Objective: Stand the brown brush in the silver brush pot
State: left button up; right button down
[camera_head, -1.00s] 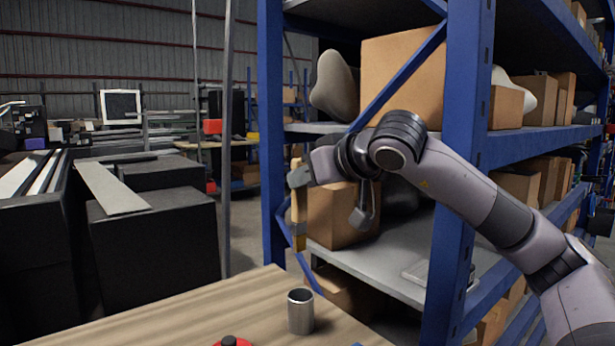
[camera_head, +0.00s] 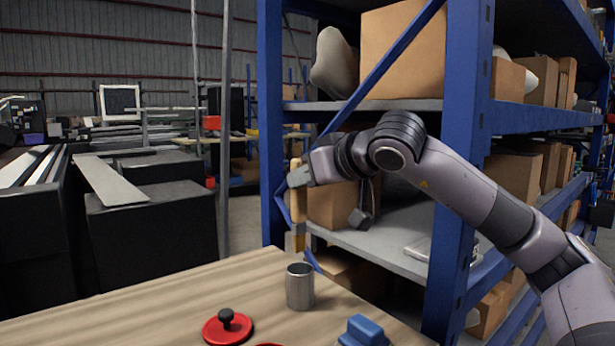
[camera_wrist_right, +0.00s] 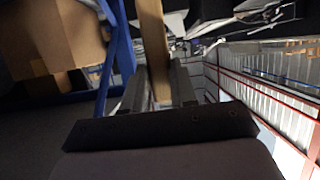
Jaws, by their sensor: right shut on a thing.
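The brown brush (camera_head: 298,215) hangs upright in my right gripper (camera_head: 298,178), with its grey ferrule and bristle end pointing down. The right gripper is shut on the brush's upper part. The silver brush pot (camera_head: 300,287) stands upright on the wooden table, and its open rim shows. In the head view the brush's lower end appears just above the pot's rim, apart from it; the depth between them is hard to tell. In the right wrist view the brush (camera_wrist_right: 154,45) runs between the fingers (camera_wrist_right: 160,88). My left gripper is not in view.
The wooden table (camera_head: 180,290) also bears a red lidded thing (camera_head: 228,327) with a black knob and a blue block (camera_head: 363,331) near the front. A blue shelf rack (camera_head: 463,170) with cardboard boxes (camera_head: 403,50) stands behind and beside my right arm.

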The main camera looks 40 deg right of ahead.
notch_tip(320, 180, down, 2)
jog(key=shift+f+b, duration=0.25)
jog(key=shift+b, duration=0.65)
jog(key=shift+f+b, duration=2.15)
jog(key=shift+f, duration=0.55)
jog(key=c, duration=0.8)
grip_release()
send_near(303, 221)
jog(key=shift+w+f, duration=0.2)
jog(key=shift+w, duration=0.45)
